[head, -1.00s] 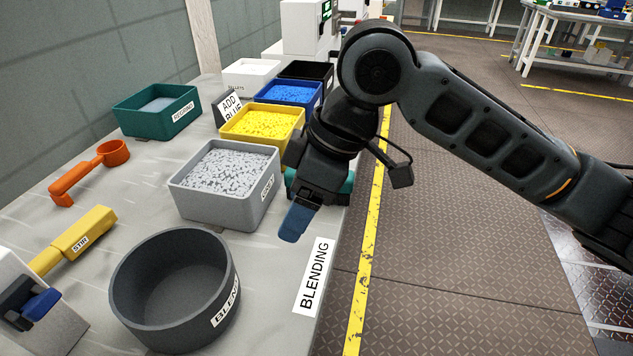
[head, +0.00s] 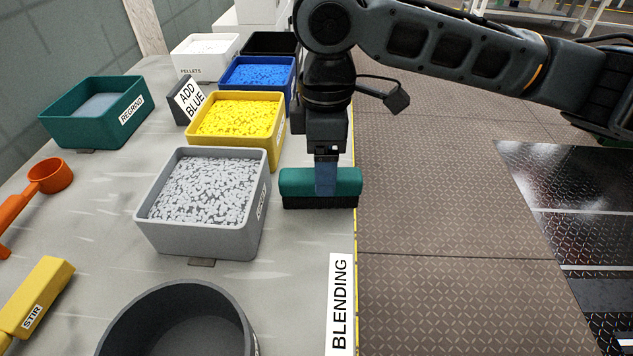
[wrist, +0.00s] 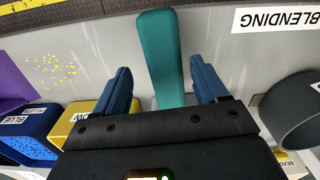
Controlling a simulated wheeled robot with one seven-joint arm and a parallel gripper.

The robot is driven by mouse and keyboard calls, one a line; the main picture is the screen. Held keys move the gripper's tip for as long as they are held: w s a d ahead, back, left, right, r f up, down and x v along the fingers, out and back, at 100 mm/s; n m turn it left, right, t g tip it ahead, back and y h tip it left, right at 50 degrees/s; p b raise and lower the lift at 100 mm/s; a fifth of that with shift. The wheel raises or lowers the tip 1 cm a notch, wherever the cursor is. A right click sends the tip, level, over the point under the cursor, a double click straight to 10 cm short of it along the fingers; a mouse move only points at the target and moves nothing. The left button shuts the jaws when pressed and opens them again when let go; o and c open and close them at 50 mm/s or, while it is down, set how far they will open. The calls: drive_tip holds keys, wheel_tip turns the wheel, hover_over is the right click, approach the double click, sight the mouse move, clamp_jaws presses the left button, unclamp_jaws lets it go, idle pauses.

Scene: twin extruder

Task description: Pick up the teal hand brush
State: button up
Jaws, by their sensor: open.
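The teal hand brush (head: 346,181) lies on the bench near its right edge, beside the grey pellet bin, with dark bristles underneath. My gripper (head: 325,188) points down at it in the head view, and its near blue finger overlaps the brush's middle. In the wrist view the teal brush (wrist: 160,55) runs lengthwise between the two blue fingers of my gripper (wrist: 162,85), with a gap on each side. The jaws are open and hold nothing. The lower end of the brush is hidden behind the gripper body in the wrist view.
The grey bin (head: 200,238) stands just left of the brush, with yellow (head: 276,140) and blue (head: 290,85) bins behind. A dark round bowl (head: 175,300) is in front. The BLENDING label (head: 340,305) lies on the bench edge; floor is to the right.

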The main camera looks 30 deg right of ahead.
drive_tip(key=f, duration=0.5)
drive_tip(key=shift+s+f, duration=0.15)
drive_tip(key=shift+s, duration=0.2)
drive_tip(key=c, duration=1.1)
